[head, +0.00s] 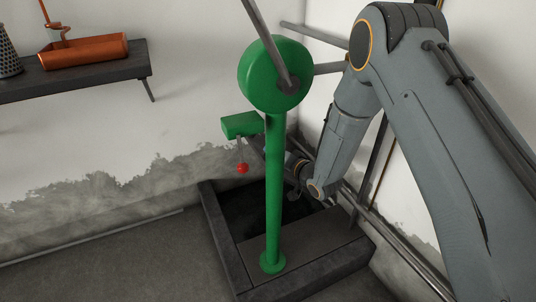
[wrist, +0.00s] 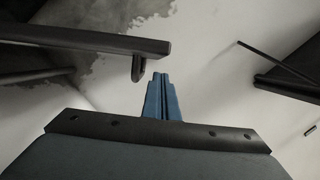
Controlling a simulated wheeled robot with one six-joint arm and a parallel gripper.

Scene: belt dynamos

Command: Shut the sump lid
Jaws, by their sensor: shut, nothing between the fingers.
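The sump (head: 222,243) is a dark box on the floor in the corner, with a green post (head: 273,190) standing at its front. Behind the post its opening shows dark and uncovered. A dark slab edge behind the post looks like the raised lid, mostly hidden by the post and my arm. In the wrist view a dark bar (wrist: 85,37), likely the lid's edge, comes in from the left with a small loop handle (wrist: 138,68) at its end. My gripper (wrist: 157,76) has its blue fingers shut and empty, just right of the loop, apart from it in the picture.
A green wheel (head: 262,75) tops the post, and a green block (head: 241,124) with a red ball (head: 242,168) hangs beside it. Pipes (head: 400,262) run along the right wall. A shelf (head: 75,82) holds an orange tray (head: 88,51). The floor at left is clear.

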